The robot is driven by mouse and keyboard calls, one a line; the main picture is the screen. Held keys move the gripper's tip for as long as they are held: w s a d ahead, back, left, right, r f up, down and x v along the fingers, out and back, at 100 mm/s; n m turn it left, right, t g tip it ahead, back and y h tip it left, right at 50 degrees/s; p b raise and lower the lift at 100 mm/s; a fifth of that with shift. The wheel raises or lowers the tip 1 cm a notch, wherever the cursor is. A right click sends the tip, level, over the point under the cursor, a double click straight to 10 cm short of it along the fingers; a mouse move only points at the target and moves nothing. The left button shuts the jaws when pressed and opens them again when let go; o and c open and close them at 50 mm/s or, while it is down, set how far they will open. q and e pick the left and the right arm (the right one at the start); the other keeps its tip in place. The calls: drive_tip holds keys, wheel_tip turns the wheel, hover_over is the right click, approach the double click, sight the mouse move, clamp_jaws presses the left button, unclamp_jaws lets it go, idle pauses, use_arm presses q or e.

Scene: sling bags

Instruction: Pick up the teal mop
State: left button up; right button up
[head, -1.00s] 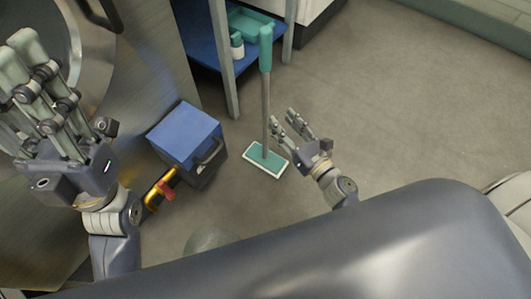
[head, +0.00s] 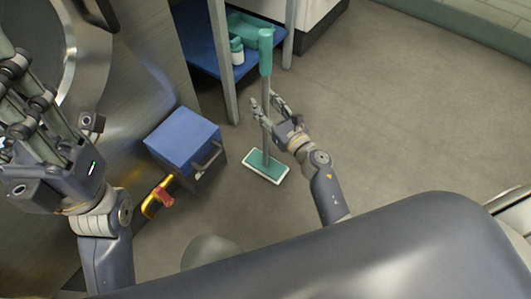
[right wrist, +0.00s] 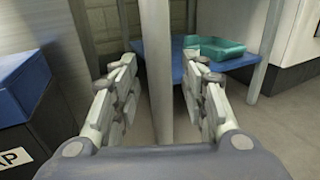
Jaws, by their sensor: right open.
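The teal mop stands upright on the floor in the head view, with a teal grip (head: 265,52), a thin grey pole and a flat teal head with a white edge (head: 265,168). My right gripper (head: 263,102) is open, with its fingers at the pole. In the right wrist view, a grey pole (right wrist: 157,70), which looks like the mop's, stands between the spread fingers of the right gripper (right wrist: 160,85); I see no finger closed on it. My left gripper (head: 35,105) is at the left edge, away from the mop, its fingertips cut off by the frame.
A blue-topped box (head: 183,138) stands left of the mop head. Open floor lies to the right.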

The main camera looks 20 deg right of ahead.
drive_tip(key=shift+c, duration=0.5)
clamp_jaws()
drive_tip(key=shift+w+r, duration=0.1)
drive_tip(key=shift+r, duration=0.05)
